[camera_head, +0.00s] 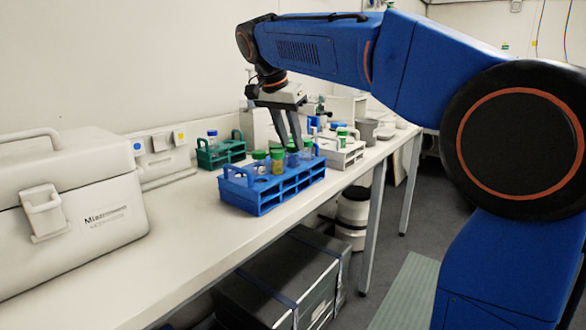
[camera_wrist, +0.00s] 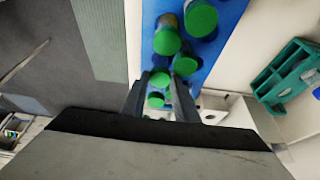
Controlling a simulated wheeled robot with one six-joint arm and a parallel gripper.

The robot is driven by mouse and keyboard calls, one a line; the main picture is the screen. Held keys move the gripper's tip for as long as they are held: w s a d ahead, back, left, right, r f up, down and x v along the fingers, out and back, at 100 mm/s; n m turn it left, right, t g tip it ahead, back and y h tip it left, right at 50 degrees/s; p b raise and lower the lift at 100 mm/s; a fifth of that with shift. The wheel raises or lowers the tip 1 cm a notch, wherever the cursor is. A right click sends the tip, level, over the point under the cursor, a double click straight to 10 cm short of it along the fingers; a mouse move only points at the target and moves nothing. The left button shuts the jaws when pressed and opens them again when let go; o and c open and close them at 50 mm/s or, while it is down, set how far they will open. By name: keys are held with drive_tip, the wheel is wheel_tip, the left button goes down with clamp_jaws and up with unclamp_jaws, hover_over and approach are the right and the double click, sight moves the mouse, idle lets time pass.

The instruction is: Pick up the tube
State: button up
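A blue rack (camera_head: 262,197) stands on the bench and holds several green-capped tubes. One tube (camera_head: 277,160) with yellowish contents stands upright near the rack's middle. My gripper (camera_head: 289,146) points down over the rack from above. In the wrist view my gripper (camera_wrist: 160,75) is open, its two fingers apart. A green cap (camera_wrist: 160,80) shows between the fingers, with another cap (camera_wrist: 155,99) nearer the palm. I cannot tell whether the fingers touch any tube.
A green rack (camera_head: 221,153) stands behind to the left, and a white rack (camera_head: 343,153) to the right. A large white case (camera_head: 85,215) fills the left of the bench. The bench's front edge is close to the blue rack. The bench between case and rack is clear.

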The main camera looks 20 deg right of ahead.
clamp_jaws()
